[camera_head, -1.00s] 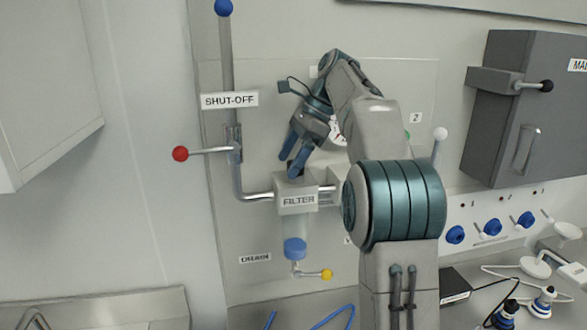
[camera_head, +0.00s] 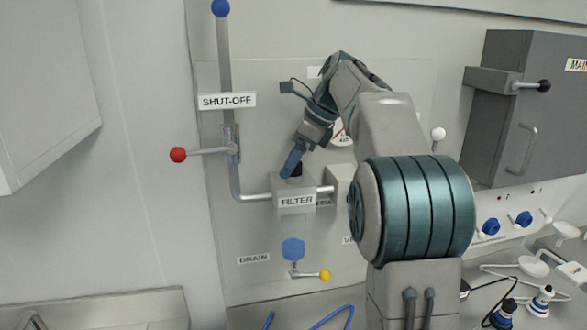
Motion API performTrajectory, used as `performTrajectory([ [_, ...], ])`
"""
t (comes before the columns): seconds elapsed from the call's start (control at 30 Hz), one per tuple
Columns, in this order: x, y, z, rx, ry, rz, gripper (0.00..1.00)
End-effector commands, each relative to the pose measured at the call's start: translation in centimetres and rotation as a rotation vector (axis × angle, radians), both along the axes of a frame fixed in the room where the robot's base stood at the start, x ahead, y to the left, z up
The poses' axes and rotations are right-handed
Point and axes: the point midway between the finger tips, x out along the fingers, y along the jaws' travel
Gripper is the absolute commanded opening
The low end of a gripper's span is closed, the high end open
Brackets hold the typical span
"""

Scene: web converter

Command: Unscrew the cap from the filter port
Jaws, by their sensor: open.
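The filter port is the grey block labelled FILTER (camera_head: 295,202) on the wall panel, with a clear bowl and a blue bottom piece (camera_head: 293,249) below it. A small dark cap (camera_head: 295,171) sits on top of the block. My gripper (camera_head: 291,167) points down and to the left, with its blue fingers at the cap. The fingers overlap in this view, and one partly hides the cap. My gripper is open. I cannot tell whether the fingers touch the cap or stand around it.
A shut-off lever with a red knob (camera_head: 178,155) sticks out left of the pipe (camera_head: 233,180). A drain lever with a yellow knob (camera_head: 325,275) is below the filter. A dark grey cabinet (camera_head: 527,110) stands at right. My arm hides part of the panel.

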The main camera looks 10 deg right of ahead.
Motion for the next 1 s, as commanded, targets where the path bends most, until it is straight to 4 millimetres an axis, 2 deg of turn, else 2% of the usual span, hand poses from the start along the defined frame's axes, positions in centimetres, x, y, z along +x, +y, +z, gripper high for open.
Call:
performTrajectory([
  [0.13, -0.09, 0.03, 0.03, -0.001, 0.000, -0.110, 0.77],
  [0.47, -0.05, -0.01, 0.04, 0.000, -0.001, -0.147, 0.77],
  [0.73, -0.11, 0.00, 0.03, -0.001, 0.000, -0.363, 0.77],
  [0.97, -0.05, -0.11, 0.00, -0.001, 0.000, -0.391, 0.77],
  [1.0, -0.04, -0.10, 0.01, -0.001, 0.000, -0.391, 0.74],
])
